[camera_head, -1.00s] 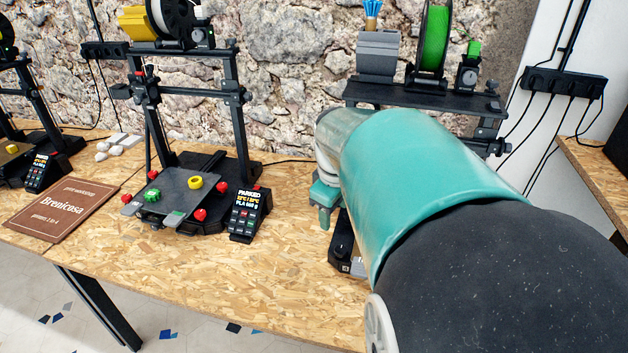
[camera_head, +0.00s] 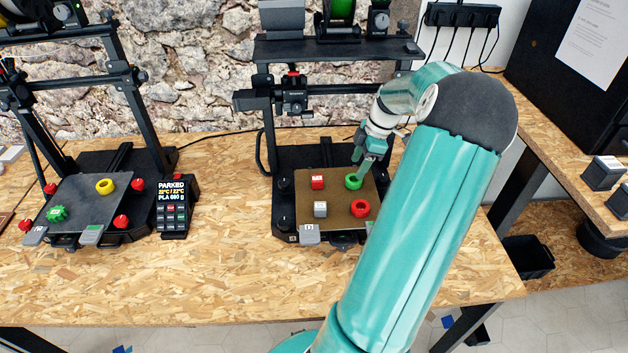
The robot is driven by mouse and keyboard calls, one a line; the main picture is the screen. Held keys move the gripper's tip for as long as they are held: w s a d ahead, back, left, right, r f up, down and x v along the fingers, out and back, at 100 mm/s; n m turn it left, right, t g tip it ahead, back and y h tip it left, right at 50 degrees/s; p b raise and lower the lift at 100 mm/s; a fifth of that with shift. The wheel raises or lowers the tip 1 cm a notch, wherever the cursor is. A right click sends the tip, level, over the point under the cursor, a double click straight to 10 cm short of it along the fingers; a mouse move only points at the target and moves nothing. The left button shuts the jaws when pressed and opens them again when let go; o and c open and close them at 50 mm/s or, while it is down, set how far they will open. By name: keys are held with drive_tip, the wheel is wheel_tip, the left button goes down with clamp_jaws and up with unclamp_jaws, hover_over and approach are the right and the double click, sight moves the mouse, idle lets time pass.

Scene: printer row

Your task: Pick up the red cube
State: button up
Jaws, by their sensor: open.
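The red cube (camera_head: 317,182), with a pale mark on its top, sits on the brown print bed (camera_head: 335,228) of the right-hand printer, toward the bed's back left. My gripper (camera_head: 362,163) is open above the back right of the bed, close over a green ring (camera_head: 353,181). It is to the right of the red cube and apart from it. I cannot tell whether the fingers touch the green ring. Nothing is seen between the fingers.
The printer's gantry (camera_head: 335,88) rises behind. A second printer (camera_head: 90,198) and its control box (camera_head: 174,206) stand left. The table front is clear.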

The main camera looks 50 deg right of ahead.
hover_over(318, 178)
drive_tip(key=s+d, duration=0.2)
drive_tip(key=s, duration=0.1)
drive_tip(key=shift+w+d+f, duration=0.1)
drive_tip(key=shift+w+d, duration=0.05)
drive_tip(key=shift+d, duration=0.05)
drive_tip(key=shift+w+a, duration=0.3)
drive_tip(key=shift+a, duration=0.05)
drive_tip(key=shift+w+a, duration=0.4)
drive_tip(key=shift+w, duration=0.05)
drive_tip(key=x, duration=0.5)
drive_tip(key=shift+s+d, duration=0.1)
drive_tip(key=shift+c, duration=0.4)
drive_tip(key=c, duration=1)
